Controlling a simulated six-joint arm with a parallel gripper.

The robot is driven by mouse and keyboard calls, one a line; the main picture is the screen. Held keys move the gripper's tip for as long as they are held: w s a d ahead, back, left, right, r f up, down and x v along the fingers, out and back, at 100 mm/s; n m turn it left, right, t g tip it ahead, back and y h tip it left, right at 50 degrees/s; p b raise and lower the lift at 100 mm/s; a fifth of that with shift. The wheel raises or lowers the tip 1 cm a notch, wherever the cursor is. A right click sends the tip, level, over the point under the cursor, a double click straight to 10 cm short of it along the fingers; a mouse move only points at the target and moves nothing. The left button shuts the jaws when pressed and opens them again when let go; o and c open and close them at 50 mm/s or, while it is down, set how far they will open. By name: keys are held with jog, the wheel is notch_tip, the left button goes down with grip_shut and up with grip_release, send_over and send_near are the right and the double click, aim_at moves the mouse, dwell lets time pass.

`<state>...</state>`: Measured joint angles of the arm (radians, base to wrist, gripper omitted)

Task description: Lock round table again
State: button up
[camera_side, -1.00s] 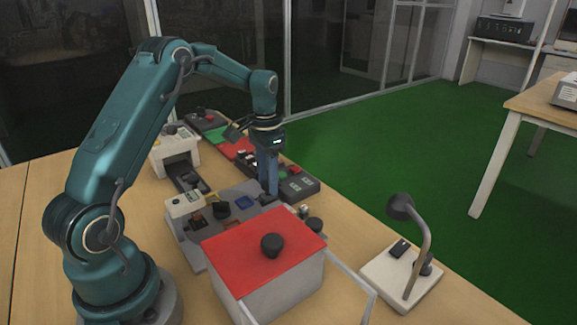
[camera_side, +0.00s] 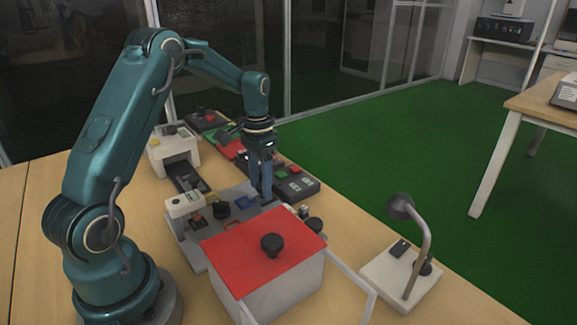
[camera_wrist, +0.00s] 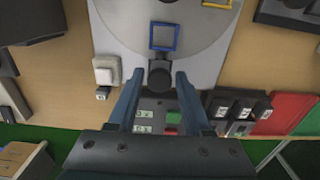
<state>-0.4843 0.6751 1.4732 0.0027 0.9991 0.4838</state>
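The round table (camera_wrist: 120,35) is a light grey disc, carrying a blue square frame (camera_wrist: 163,36) and a yellow one at its edge. In the side view the grey table area (camera_side: 226,225) is partly hidden by the red-topped box. A dark knob (camera_wrist: 160,76), seemingly the table's lock, sits at the disc's near edge. My gripper (camera_wrist: 160,82) is open, with one fingertip on each side of the knob in the wrist view and gaps to both. In the side view my gripper (camera_side: 262,195) points down at the table's far edge; contact cannot be told.
A white box with a red top and black knob (camera_side: 271,244) stands in front. A control panel with buttons (camera_side: 294,184) lies just behind the gripper. A white block (camera_wrist: 106,70) is beside the disc. A lamp-like stand (camera_side: 402,275) is at right.

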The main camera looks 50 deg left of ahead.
jog(key=shift+r, duration=0.1)
jog(key=shift+r, duration=2.45)
jog(key=shift+w, duration=0.1)
